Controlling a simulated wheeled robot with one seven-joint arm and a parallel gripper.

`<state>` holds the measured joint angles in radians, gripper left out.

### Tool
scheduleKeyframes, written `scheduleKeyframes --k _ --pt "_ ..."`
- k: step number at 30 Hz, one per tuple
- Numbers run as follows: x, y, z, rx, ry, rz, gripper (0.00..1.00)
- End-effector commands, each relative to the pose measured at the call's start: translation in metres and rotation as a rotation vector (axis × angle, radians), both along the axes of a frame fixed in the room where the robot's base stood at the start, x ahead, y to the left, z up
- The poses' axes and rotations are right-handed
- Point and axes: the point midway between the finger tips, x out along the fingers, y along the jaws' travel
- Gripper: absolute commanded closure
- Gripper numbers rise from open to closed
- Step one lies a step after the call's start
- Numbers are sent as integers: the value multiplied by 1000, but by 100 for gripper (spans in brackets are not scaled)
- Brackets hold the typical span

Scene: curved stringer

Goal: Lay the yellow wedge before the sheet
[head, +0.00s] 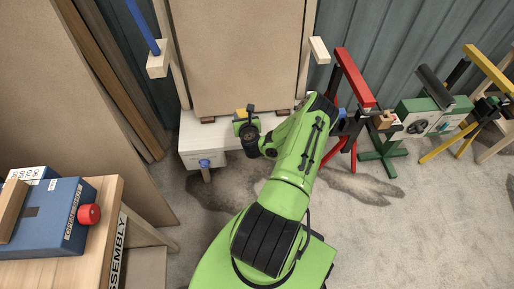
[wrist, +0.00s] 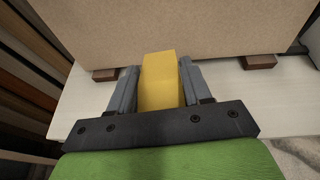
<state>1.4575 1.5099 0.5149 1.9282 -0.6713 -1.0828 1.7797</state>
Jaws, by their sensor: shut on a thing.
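The yellow wedge (wrist: 160,82) is between the two grey fingers of my gripper (wrist: 158,88) in the wrist view. My gripper is shut on it. A small part of the wedge (head: 241,113) shows beside my gripper in the head view. The brown sheet (wrist: 175,28) stands upright just beyond the wedge, on a white bench (wrist: 85,112); it also shows in the head view (head: 235,60). The wedge is in front of the sheet's lower edge, left of its middle in the head view. I cannot tell whether it touches the bench or the sheet.
Dark brown blocks (wrist: 105,75) and (wrist: 260,62) lie under the sheet's lower edge. Wooden posts flank the sheet. A table (head: 90,225) with a blue box (head: 50,215) stands at left. Red (head: 350,75) and green stands are at right. Concrete floor is open between.

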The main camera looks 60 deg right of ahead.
Motion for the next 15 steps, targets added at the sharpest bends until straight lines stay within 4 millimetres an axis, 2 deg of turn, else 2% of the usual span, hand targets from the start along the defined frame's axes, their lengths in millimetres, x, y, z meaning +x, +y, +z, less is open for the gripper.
scheduleKeyframes --k 5,10,15 --pt "-4 -7 0 1 -2 -64 82" --pt "-4 -7 -43 1 1 -66 82" --pt "-4 -8 -65 1 0 -66 82"
